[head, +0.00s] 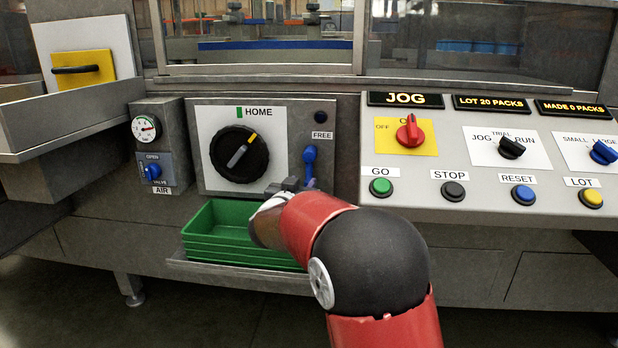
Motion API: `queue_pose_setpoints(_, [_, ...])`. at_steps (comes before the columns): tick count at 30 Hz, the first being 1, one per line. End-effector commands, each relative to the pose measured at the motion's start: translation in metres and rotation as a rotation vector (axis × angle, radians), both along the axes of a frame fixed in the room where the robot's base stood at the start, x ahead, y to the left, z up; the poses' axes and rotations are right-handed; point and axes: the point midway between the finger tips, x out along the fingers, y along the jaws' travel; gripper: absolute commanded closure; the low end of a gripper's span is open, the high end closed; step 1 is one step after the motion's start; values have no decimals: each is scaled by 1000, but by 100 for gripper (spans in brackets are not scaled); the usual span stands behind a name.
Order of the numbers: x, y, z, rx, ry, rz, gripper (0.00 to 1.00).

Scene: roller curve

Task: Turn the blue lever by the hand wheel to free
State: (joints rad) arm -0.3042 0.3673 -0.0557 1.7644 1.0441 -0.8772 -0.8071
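The blue lever (310,160) is on the grey panel to the right of the hand wheel, under a white label reading FREE (321,135). Its knob is at the top and its stem runs down behind my gripper. The black hand wheel (232,158) has a yellow mark pointing up and right, below a green HOME mark. My gripper (292,184) is at the lower end of the lever, just below and left of the knob. It is small and partly hidden by my red arm, so I cannot tell whether its fingers are open or touch the lever.
Green trays (215,245) are stacked on a shelf under the hand wheel, below my gripper. A grey air unit (160,150) with a gauge stands to the left. The sloped control panel (430,215) with buttons and selectors is close on the right of the lever.

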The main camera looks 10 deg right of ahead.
Motion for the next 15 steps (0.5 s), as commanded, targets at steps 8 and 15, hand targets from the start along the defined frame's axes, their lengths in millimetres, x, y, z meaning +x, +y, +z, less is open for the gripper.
queue_pose_setpoints(8, [40, -21, 0, 0, 1, 1, 63])
queue_pose_setpoints(15, [59, -30, 1, 0, 1, 3, 63])
